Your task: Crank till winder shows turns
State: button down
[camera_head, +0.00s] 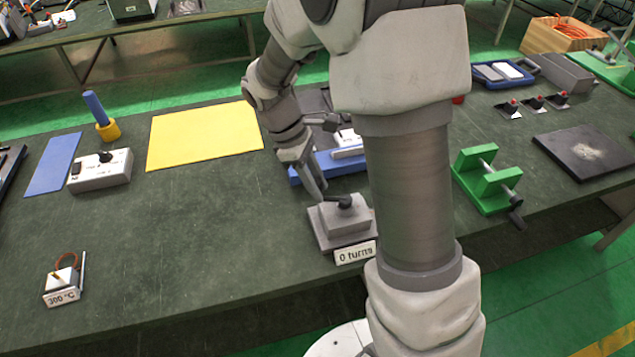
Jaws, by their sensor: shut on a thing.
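A grey block-shaped winder (343,222) sits near the front edge of the bench, with a small black crank (344,202) on top. A white label reading "0 turns" (355,253) stands at its front. My gripper (321,197) reaches down from the upper left, its narrow fingers at the left end of the crank. It is shut on the crank handle; the exact contact is small and partly hidden. My own arm crosses the picture just right of the winder and hides part of the bench.
A blue tray (297,178) lies close behind the winder. To the right stand a green frame with a shaft and black handle (486,180) and a dark plate (588,153). A white box (101,171) and a "300 °C" block (62,284) are at left. The bench's front left-middle is clear.

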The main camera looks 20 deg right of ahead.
jog(key=w+d+m+g+y+p, duration=0.2)
jog(key=w+d+m+y+p, duration=0.3)
jog(key=m, duration=1)
jog(key=s+d+m+t+y, duration=0.3)
jog(key=s+d+m, duration=0.3)
jog(key=m, duration=0.8)
jog(key=shift+d+m+t, duration=0.3)
jog(key=shift+d+t, duration=0.05)
jog(key=shift+t, duration=0.45)
jog(key=shift+s, duration=0.1)
jog(key=c, duration=0.6)
grip_release()
